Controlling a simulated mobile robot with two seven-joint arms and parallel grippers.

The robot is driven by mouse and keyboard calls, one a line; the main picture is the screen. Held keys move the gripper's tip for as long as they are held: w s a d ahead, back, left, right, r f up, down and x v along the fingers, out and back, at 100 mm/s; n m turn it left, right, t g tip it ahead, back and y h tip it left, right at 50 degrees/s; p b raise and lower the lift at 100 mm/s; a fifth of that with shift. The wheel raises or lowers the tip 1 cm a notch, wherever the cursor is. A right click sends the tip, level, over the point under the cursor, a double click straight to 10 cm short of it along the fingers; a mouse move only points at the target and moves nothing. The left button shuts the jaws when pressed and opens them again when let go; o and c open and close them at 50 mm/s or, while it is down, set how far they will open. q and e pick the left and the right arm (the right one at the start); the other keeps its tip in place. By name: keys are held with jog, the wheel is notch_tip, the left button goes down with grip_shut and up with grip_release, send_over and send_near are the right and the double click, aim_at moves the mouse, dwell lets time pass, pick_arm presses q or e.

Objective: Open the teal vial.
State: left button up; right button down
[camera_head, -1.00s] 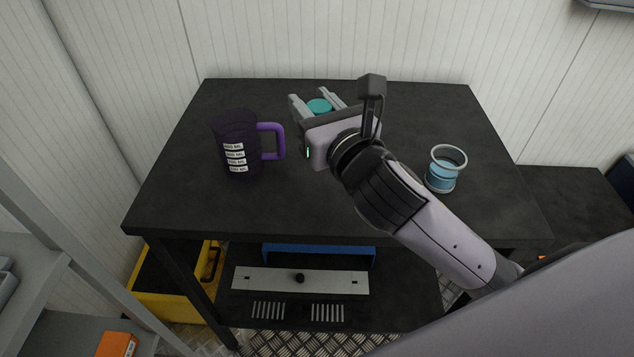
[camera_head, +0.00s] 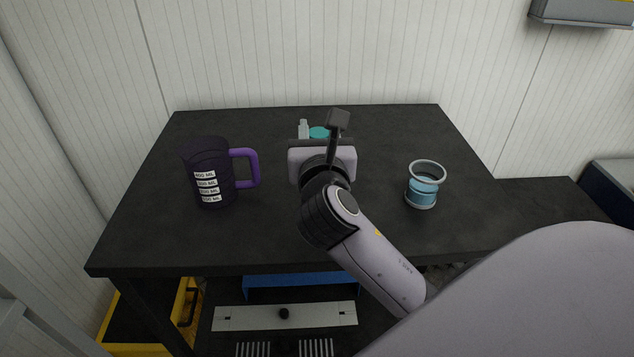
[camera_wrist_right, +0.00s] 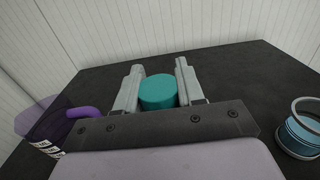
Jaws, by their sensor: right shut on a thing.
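The teal vial (camera_head: 319,132) stands near the back middle of the dark table; only its round teal top shows in the head view. In the right wrist view the teal vial (camera_wrist_right: 158,92) shows as a short cylinder between the two grey fingers. My right gripper (camera_wrist_right: 160,68) is shut on it, one finger on each side. In the head view the hand of my right gripper (camera_head: 318,128) hides the vial's lower part and most of the right finger. My left gripper is not in view.
A dark mug with a purple handle (camera_head: 208,165) stands left of the gripper. A clear jar with blue contents (camera_head: 423,190) stands to the right. The black table (camera_head: 270,235) is otherwise clear. A pale wall (camera_head: 330,50) rises behind it. A yellow bin (camera_head: 185,310) sits below left.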

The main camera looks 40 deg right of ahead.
notch_tip(320, 180, down, 9)
jog(key=shift+r+b, duration=0.1)
jog(key=shift+b, duration=1.05)
jog(key=shift+r, duration=0.1)
jog(key=c, duration=0.7)
grip_release()
jog(key=shift+f, duration=0.2)
